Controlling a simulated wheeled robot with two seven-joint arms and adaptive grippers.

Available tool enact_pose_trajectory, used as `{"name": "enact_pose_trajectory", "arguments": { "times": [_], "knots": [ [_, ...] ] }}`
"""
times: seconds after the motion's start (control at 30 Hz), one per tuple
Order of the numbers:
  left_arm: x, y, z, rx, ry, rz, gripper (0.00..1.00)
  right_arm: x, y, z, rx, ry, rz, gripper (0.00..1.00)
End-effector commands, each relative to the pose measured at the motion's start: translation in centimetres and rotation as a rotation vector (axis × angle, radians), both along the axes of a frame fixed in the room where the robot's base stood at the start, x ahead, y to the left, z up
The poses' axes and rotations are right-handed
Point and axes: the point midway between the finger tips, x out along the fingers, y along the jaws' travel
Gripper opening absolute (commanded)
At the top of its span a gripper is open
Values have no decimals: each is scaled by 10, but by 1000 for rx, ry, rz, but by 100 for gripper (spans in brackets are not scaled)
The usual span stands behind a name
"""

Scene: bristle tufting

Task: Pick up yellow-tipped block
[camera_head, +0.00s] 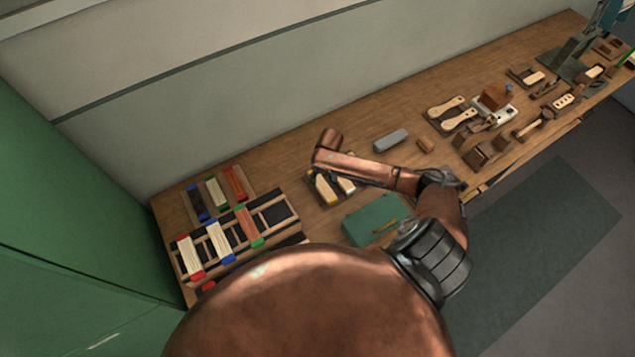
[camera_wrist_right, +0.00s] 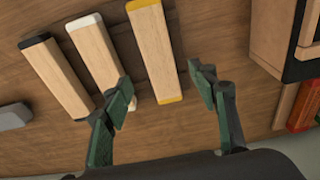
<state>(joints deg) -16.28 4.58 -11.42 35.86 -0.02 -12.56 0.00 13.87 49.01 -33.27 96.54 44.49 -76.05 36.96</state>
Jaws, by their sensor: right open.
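The yellow-tipped block (camera_wrist_right: 155,52), a long pale wooden piece with yellow ends, lies in the wrist view beyond my right gripper (camera_wrist_right: 163,88). My right gripper is open, with its green-padded fingers apart. The block's near yellow end points into the gap between the fingers, and nothing is gripped. In the head view the yellow-tipped block (camera_head: 327,191) shows partly below my right arm, which hides much of the hand. My left gripper is not in view.
A white-tipped block (camera_wrist_right: 95,55) and a black-tipped block (camera_wrist_right: 56,78) lie beside it; the left finger overlaps the white-tipped one. A dark slotted rack (camera_head: 275,215) with coloured-tip blocks stands left. A grey block (camera_head: 391,140) lies behind.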

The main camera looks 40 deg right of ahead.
Motion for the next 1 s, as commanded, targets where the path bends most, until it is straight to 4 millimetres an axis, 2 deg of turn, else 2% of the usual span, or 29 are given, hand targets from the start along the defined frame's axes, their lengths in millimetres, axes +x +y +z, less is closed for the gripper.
{"name": "enact_pose_trajectory", "arguments": {
  "times": [0.1, 0.3, 0.4, 0.53, 0.63, 0.8, 0.9, 1.0],
  "knots": [
    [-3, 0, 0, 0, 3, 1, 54, -2, -6, -11, -1, 6, -15, 54],
    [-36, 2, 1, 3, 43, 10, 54, -2, -7, -31, -1, 5, -21, 54],
    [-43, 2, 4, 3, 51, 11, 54, 0, -6, -44, -2, 5, -21, 54],
    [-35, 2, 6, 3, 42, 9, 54, 2, -4, -64, -1, 4, -20, 54],
    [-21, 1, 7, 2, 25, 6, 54, 3, -4, -73, -2, 3, -18, 54],
    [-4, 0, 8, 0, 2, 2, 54, 5, -3, -76, -2, 2, -15, 54],
    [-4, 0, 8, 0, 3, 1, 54, 5, -3, -76, -2, 2, -15, 54],
    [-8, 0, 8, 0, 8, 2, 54, 5, -3, -76, -2, 2, -14, 47]
  ]
}}
